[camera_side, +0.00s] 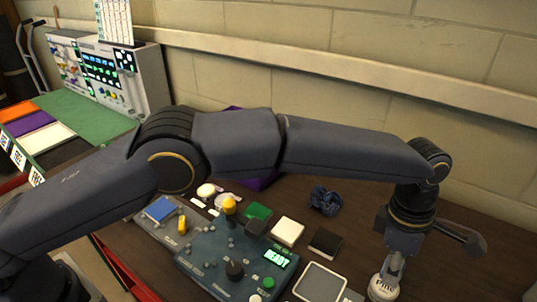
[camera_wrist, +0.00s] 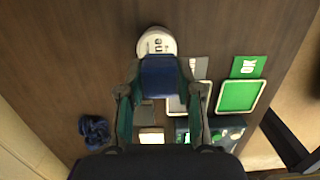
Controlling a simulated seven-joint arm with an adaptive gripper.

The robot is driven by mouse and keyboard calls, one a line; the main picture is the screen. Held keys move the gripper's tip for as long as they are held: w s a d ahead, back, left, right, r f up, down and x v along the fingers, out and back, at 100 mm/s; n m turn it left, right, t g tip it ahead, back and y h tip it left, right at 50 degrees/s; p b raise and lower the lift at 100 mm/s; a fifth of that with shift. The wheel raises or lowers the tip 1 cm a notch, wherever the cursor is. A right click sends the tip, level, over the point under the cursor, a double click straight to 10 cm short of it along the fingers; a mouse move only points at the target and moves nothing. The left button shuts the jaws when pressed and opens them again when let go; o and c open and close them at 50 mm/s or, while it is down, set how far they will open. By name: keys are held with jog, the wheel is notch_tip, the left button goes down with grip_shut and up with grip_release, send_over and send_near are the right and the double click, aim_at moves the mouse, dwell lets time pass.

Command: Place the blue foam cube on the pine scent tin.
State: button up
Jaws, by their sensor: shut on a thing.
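My gripper (camera_wrist: 160,88) is shut on the blue foam cube (camera_wrist: 160,75), which sits between its two fingers in the wrist view. The round white pine scent tin (camera_wrist: 155,41) shows just beyond the cube, its lettering partly covered by it. In the side view my gripper (camera_side: 394,264) points down at the lower right, directly over or very near the tin (camera_side: 382,288). The cube cannot be made out there. I cannot tell whether cube and tin touch.
A crumpled dark blue cloth (camera_side: 325,200) lies toward the wall. A control box (camera_side: 222,262) with knobs, a cream block (camera_side: 287,231), a dark block (camera_side: 325,242) and a pale-framed pad (camera_side: 320,282) stand left of the tin. A green OK card (camera_wrist: 247,67) lies right of the tin.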

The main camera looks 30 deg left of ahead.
jog(key=shift+w+d+f, duration=0.2)
jog(key=shift+w+f, duration=0.05)
jog(key=shift+f, duration=1.6)
jog(key=shift+f, duration=0.1)
jog(key=o, duration=0.8)
jog(key=shift+o, duration=0.2)
